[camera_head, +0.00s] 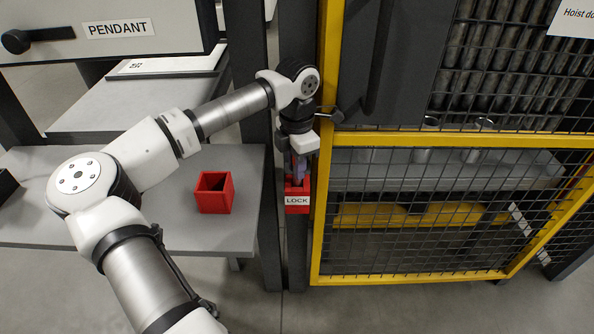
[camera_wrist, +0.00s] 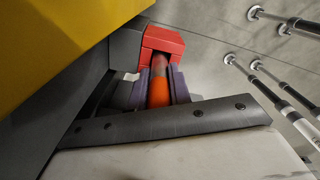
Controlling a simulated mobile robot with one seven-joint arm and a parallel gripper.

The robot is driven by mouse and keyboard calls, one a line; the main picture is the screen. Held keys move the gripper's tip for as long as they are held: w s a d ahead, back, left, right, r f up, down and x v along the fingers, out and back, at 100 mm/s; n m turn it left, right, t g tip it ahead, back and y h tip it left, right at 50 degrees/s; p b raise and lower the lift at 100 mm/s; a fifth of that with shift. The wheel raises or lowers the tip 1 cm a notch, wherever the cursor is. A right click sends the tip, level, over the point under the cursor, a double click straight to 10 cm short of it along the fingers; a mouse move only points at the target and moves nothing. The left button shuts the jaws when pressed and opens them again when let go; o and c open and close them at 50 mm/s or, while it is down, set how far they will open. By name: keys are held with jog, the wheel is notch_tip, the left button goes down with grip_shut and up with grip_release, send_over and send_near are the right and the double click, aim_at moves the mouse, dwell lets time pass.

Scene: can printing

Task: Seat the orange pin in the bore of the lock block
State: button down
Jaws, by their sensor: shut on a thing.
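The red lock block (camera_head: 297,204), labelled LOCK, is mounted on the dark post beside the yellow-framed gate. My gripper (camera_head: 299,172) points down just above it, its purple fingers close to the block's top. In the wrist view my gripper (camera_wrist: 161,84) is shut on the orange pin (camera_wrist: 159,92), with a finger on either side. The pin's far end meets the red lock block (camera_wrist: 163,39) there. The bore is hidden behind the pin and fingers, so I cannot tell how deep the pin sits.
An open red box (camera_head: 214,192) stands on the grey table (camera_head: 130,225) to the left. The yellow gate frame (camera_head: 325,150) with black mesh is close to the right of my gripper. A pendant box (camera_head: 110,30) is at the upper left.

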jog(key=shift+f, duration=1.15)
jog(key=shift+f, duration=0.25)
jog(key=c, duration=1.3)
grip_release()
jog(key=shift+r, duration=0.15)
notch_tip(320, 180, up, 12)
jog(key=shift+r, duration=0.1)
